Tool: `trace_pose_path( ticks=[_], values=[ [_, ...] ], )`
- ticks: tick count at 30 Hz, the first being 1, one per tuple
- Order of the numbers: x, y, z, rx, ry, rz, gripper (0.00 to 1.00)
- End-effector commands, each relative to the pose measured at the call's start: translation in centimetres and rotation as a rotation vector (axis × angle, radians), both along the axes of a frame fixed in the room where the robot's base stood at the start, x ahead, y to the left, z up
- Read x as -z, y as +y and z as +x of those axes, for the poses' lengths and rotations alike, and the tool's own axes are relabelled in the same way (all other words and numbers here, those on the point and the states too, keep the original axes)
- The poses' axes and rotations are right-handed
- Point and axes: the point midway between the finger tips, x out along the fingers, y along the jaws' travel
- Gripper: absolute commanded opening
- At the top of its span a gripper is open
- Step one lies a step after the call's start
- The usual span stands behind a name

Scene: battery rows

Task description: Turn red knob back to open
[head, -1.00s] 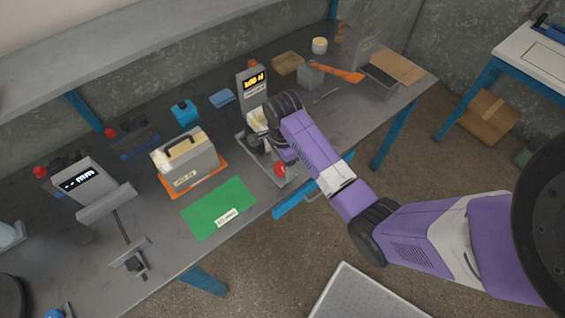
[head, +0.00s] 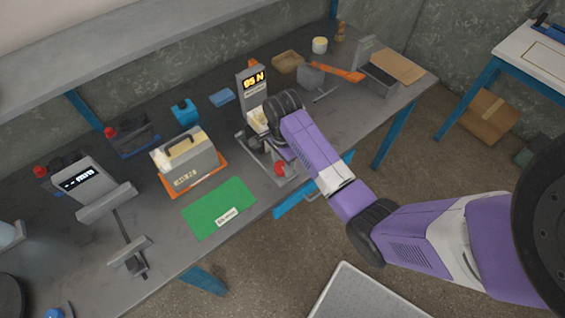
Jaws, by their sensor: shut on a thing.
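A grey test fixture (head: 251,92) stands near the middle of the bench, with a lit yellow display on its upright that seems to read 85 N. The red knob (head: 281,168) is at the fixture's front end, low and close to the bench's front edge. My gripper (head: 277,161) reaches down over the front of the fixture and is shut at the red knob. The fingertips are small and partly hidden by my wrist, so the exact hold on the knob is hard to see. A pale piece (head: 257,120) shows in the fixture behind my gripper.
A battery with a handle (head: 186,160) stands on an orange tray (head: 205,186) to the left. A green mat (head: 204,218) lies in front of it. A second grey fixture (head: 84,182) with a display is farther left. An orange-handled tool (head: 343,73) lies behind right.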

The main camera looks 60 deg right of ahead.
Motion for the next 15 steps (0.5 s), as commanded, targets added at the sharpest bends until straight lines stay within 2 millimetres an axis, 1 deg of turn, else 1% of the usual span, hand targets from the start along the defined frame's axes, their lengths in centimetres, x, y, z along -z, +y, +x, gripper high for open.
trace_pose_path(
  ticks=[15],
  values=[
    [-0.06,0.06,0.13,-0.465,0.0,0.0,0.06]
  ],
)
